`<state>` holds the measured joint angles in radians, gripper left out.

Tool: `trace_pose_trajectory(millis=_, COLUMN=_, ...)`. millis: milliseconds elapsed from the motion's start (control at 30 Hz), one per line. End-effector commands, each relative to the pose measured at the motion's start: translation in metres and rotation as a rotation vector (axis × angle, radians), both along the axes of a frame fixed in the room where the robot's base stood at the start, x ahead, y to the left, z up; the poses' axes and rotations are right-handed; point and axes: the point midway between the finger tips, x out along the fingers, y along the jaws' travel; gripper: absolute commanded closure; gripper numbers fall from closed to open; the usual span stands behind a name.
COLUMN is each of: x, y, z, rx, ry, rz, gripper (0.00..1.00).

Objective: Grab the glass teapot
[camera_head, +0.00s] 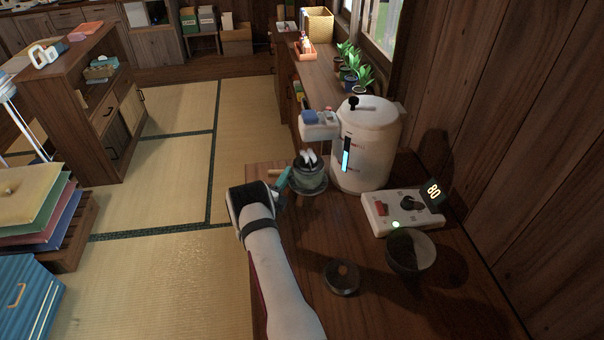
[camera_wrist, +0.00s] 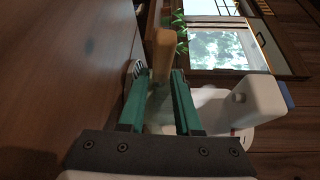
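The glass teapot (camera_head: 309,180) stands on the wooden counter below the white water dispenser's spout, in the head view. Its pale wooden handle (camera_head: 277,171) sticks out to the left. My gripper (camera_head: 284,180) is at the teapot's left side, by the handle. In the wrist view, my gripper's teal fingers (camera_wrist: 160,85) are apart. The wooden handle (camera_wrist: 163,52) shows just past their tips, and a pale see-through shape, likely the teapot's glass, lies between or behind them. Whether the fingers touch anything is not clear.
The white dispenser (camera_head: 367,145) stands right behind the teapot. A control box (camera_head: 402,212) reading 80 sits to its right. A dark bowl (camera_head: 410,250) and a small round lid-like item (camera_head: 342,278) are nearer. Potted plants (camera_head: 350,78) stand farther back.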

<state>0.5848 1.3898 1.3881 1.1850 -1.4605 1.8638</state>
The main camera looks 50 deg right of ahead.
Motion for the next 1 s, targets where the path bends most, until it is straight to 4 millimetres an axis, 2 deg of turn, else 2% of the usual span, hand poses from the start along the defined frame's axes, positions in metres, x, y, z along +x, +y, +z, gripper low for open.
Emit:
trace_pose_trajectory(millis=100, x=0.0037, y=-0.013, z=-0.0004, rx=-0.001, ry=-0.001, rz=0.001, gripper=0.68)
trace_pose_trajectory(millis=300, x=0.0045, y=-0.014, z=-0.0003, rx=0.0, ry=0.001, rz=0.001, gripper=0.68)
trace_pose_trajectory(millis=500, x=0.0046, y=-0.0137, z=-0.0002, rx=-0.001, ry=0.0, rz=0.001, gripper=1.0)
trace_pose_trajectory(millis=1000, x=0.0047, y=-0.0135, z=0.0001, rx=-0.001, ry=0.0, rz=0.002, gripper=1.0)
